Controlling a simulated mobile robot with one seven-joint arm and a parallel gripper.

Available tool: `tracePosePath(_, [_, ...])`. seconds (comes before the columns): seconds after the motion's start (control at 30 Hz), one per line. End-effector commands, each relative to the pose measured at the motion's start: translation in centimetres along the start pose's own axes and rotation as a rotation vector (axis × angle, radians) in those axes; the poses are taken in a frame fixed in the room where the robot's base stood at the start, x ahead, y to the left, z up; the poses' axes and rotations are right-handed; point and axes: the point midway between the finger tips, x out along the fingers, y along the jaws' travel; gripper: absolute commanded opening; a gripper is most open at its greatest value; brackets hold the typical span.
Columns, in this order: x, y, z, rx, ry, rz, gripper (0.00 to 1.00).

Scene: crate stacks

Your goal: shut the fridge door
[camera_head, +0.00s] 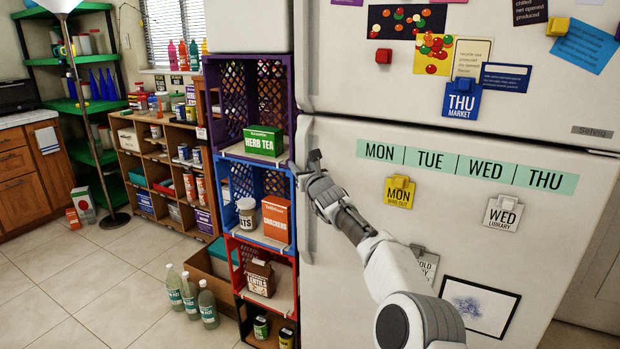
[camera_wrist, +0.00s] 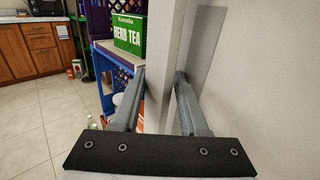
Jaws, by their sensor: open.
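The white fridge has an upper door (camera_head: 400,80) and a lower door (camera_head: 470,240). The lower door carries a green weekday strip (camera_head: 455,165), magnets and a framed drawing. It looks nearly flush with the upper door; I cannot tell whether a small gap remains. My gripper (camera_head: 314,160) is at the lower door's left edge, near its top. In the wrist view my gripper (camera_wrist: 160,72) is open, with a white upright edge or handle (camera_wrist: 172,50) of the door between or just beyond its fingertips. Contact cannot be told.
Stacked crates stand close left of the fridge: purple (camera_head: 232,95), blue (camera_head: 232,185) and red (camera_head: 250,250). They hold a herb tea box (camera_head: 264,140) and other goods. Bottles (camera_head: 190,295) stand on the floor left of them.

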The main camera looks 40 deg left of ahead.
Motion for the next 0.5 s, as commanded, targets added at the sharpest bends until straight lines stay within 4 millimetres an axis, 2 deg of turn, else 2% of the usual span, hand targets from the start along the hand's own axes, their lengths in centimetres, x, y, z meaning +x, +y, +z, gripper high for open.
tracePosePath(0.03, [-0.2,-1.2,0.3,-0.004,-0.009,-0.015,0.68])
tracePosePath(0.5, [-1.9,-1.0,0.2,-0.002,-0.012,-0.012,0.68])
